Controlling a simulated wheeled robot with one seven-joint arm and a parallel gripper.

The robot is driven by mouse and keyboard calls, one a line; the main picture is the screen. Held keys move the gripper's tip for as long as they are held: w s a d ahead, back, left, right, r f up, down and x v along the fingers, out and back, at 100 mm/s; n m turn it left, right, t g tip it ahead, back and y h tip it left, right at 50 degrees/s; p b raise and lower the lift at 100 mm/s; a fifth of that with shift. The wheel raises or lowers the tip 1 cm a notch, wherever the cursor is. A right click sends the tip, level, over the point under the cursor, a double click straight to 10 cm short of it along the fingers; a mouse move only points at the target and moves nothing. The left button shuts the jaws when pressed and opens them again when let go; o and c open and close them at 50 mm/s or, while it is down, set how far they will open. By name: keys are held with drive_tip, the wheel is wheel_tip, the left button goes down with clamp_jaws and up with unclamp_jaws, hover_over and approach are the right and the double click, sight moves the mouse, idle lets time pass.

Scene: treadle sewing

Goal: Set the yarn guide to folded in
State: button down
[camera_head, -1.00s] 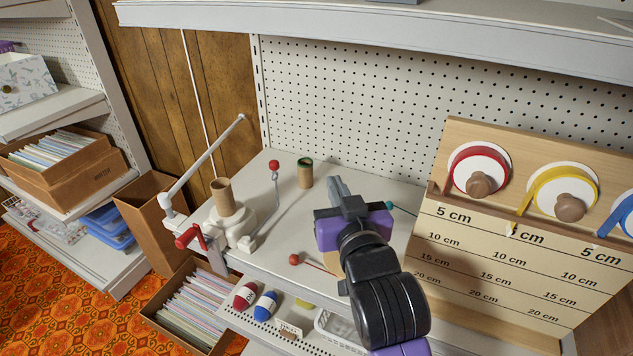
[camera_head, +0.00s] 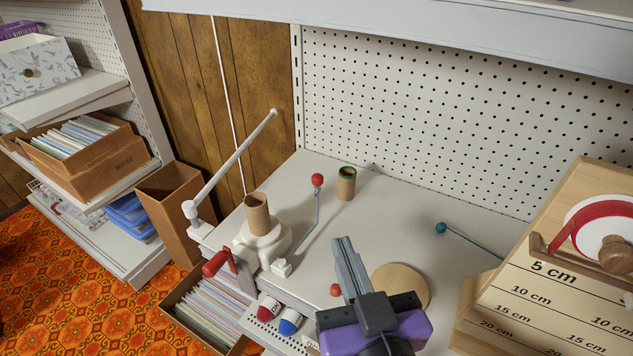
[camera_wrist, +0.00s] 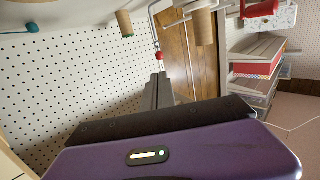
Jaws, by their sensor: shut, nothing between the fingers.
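A white yarn winder (camera_head: 262,243) stands at the shelf's left front, with a cardboard tube (camera_head: 257,213) upright on it and a red crank handle (camera_head: 215,262) at its front. A thin grey wire arm with a red ball, which looks like the yarn guide (camera_head: 317,181), rises from the winder's right foot and leans out to the back right. The red ball also shows in the wrist view (camera_wrist: 160,56), beyond my fingertips. My gripper (camera_head: 343,243) is shut and empty, above the shelf to the right of the guide and apart from it.
A white rod (camera_head: 235,155) slants up at the winder's left. A green-rimmed tube (camera_head: 346,184) stands behind the guide. A round wooden disc (camera_head: 402,285) lies beside my gripper. A teal-ended rod (camera_head: 441,228) and the ribbon board (camera_head: 540,290) are at right.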

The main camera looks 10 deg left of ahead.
sight(316, 180)
drive_tip(key=p+x, duration=0.2)
drive_tip(key=x, duration=1.1)
drive_tip(key=shift+w+a, duration=0.1)
drive_tip(key=shift+w, duration=0.1)
drive_tip(key=shift+w+a, duration=0.4)
drive_tip(key=shift+w, duration=0.05)
drive_tip(key=shift+r, duration=0.2)
